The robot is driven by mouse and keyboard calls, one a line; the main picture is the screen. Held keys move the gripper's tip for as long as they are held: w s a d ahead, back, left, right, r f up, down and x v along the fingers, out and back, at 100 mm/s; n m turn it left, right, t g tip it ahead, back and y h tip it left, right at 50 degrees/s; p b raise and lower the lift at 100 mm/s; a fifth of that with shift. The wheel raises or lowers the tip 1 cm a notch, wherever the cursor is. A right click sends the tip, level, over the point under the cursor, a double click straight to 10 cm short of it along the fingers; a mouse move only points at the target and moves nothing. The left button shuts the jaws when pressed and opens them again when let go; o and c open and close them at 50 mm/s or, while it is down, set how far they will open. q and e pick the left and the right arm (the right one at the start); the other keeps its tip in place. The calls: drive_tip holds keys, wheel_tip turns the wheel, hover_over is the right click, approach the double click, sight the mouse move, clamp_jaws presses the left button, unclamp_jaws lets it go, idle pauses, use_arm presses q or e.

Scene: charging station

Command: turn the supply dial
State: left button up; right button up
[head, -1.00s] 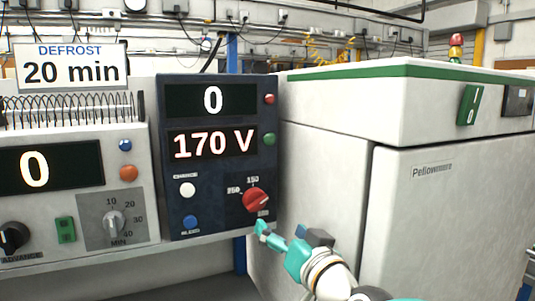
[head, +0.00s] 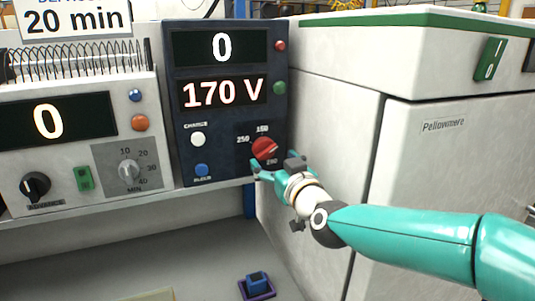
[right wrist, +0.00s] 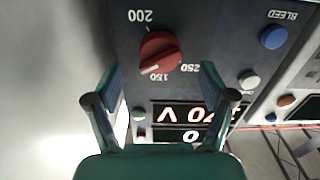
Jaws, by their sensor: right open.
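The supply dial is a red round knob (head: 264,149) low on the dark blue supply panel (head: 222,140), with printed voltage numbers around it. The panel's displays read 0 and 170 V. My right gripper (head: 277,163) is open just in front of the dial, at its lower edge in the head view. In the right wrist view the dial (right wrist: 160,52) appears upside down, beyond and between the open fingers (right wrist: 161,76). Its white mark points near 150. I see no clear contact. My left gripper is out of view.
Left of the panel is a white unit with a grey timer knob (head: 129,170) and buttons. White (head: 198,139) and blue (head: 201,170) buttons sit left of the dial. A large white cabinet (head: 330,110) stands close on the right. A blue block (head: 257,284) lies below.

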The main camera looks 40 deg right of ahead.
sight(268, 155)
drive_tip(key=shift+p+x, duration=0.3)
drive_tip(key=shift+x, duration=1.95)
drive_tip(key=c, duration=1.2)
drive_tip(key=shift+o, duration=0.2)
drive_tip(key=shift+f+m+b, duration=0.1)
drive_tip(key=shift+m+b, duration=1.1)
drive_tip(key=shift+m, duration=0.1)
drive_tip(key=shift+a+m+b, duration=0.1)
drive_tip(key=shift+m+b, duration=0.75)
drive_tip(key=shift+m, duration=0.75)
drive_tip(key=o, duration=1.2)
drive_tip(key=shift+c, duration=0.2)
